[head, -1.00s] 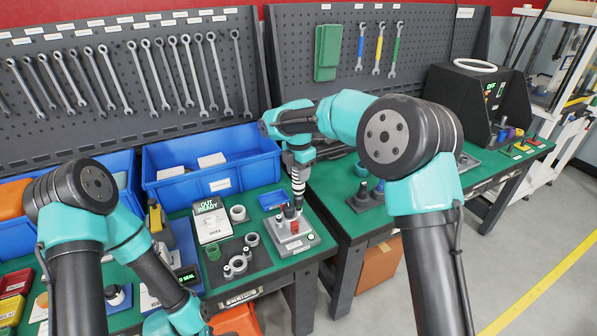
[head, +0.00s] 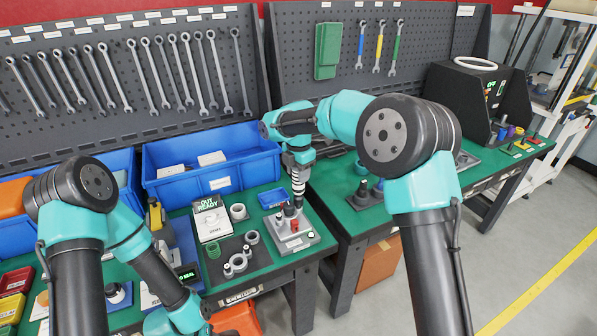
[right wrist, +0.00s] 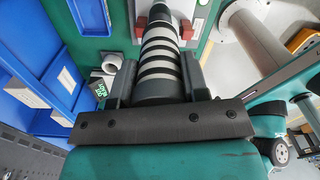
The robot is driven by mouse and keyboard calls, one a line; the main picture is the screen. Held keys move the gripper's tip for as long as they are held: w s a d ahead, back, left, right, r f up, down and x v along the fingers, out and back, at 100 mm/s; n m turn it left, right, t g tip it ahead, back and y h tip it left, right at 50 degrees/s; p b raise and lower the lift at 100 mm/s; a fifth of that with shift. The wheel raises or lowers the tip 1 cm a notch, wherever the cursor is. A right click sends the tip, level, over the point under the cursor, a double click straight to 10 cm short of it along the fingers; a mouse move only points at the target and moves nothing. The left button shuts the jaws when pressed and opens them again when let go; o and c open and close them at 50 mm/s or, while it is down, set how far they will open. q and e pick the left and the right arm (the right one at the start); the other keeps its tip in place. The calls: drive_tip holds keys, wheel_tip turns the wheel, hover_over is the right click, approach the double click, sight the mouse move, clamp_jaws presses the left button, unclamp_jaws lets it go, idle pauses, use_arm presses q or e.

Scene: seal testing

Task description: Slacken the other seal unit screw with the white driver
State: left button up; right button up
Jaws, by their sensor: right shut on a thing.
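The white driver (head: 298,183) has black bands and stands roughly upright. My right gripper (head: 299,168) is shut on it, above the seal unit. In the right wrist view the driver (right wrist: 160,52) lies between the two fingers. The seal unit (head: 308,239) is a grey block with red parts and dark round tops, near the front right of the left bench. The driver's lower end is over the unit's back part; whether it sits in a screw I cannot tell. The screws are too small or hidden to make out. My left arm is low at the left, its fingertips out of view.
Just left of the unit is a dark tray (head: 262,256) with several rings. A white box labelled OUT READY (head: 212,226), a small blue tray (head: 272,198) and a large blue bin (head: 230,185) are nearby. A gap separates the two benches on the right.

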drive_tip(key=shift+f, duration=0.55)
idle(1.0)
drive_tip(key=shift+r, duration=0.15)
idle(0.8)
drive_tip(key=shift+r, duration=1.05)
drive_tip(key=shift+r, duration=2.5)
